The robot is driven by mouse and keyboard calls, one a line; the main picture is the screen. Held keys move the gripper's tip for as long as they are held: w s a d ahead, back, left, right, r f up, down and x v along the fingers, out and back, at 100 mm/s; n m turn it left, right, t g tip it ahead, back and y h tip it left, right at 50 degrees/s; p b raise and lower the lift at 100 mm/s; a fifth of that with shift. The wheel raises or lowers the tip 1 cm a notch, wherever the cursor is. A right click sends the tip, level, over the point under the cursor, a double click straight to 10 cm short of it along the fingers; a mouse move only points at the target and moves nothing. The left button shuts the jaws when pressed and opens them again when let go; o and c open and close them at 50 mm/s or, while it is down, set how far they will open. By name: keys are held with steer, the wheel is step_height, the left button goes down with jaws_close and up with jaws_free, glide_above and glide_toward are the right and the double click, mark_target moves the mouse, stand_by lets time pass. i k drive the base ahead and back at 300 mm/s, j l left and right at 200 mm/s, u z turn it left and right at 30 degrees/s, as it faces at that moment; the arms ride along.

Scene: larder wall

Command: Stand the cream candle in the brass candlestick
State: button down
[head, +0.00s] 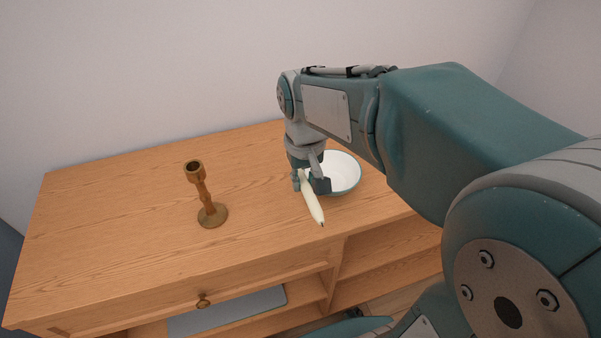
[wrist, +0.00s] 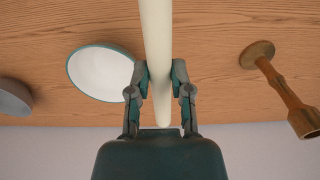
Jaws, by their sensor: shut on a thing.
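The cream candle (head: 312,204) is between the fingers of my gripper (head: 310,185), slanting with its wick end toward the front edge of the cabinet top. In the wrist view the candle (wrist: 157,40) runs between both fingertips, and my gripper (wrist: 160,85) is shut on it. I cannot tell whether the candle touches the wood. The brass candlestick (head: 205,196) stands upright and empty on the cabinet top, left of my gripper. It also shows at the right of the wrist view (wrist: 283,88).
A white bowl with a teal rim (head: 342,172) sits just behind and right of the candle. A grey thing (wrist: 13,98) shows at the wrist view's left edge. The wooden cabinet top (head: 110,220) is clear around the candlestick. A wall stands behind, and a drawer knob (head: 203,300) sticks out in front.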

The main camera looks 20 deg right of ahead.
mark_target(212, 215)
steer(key=k, duration=1.5)
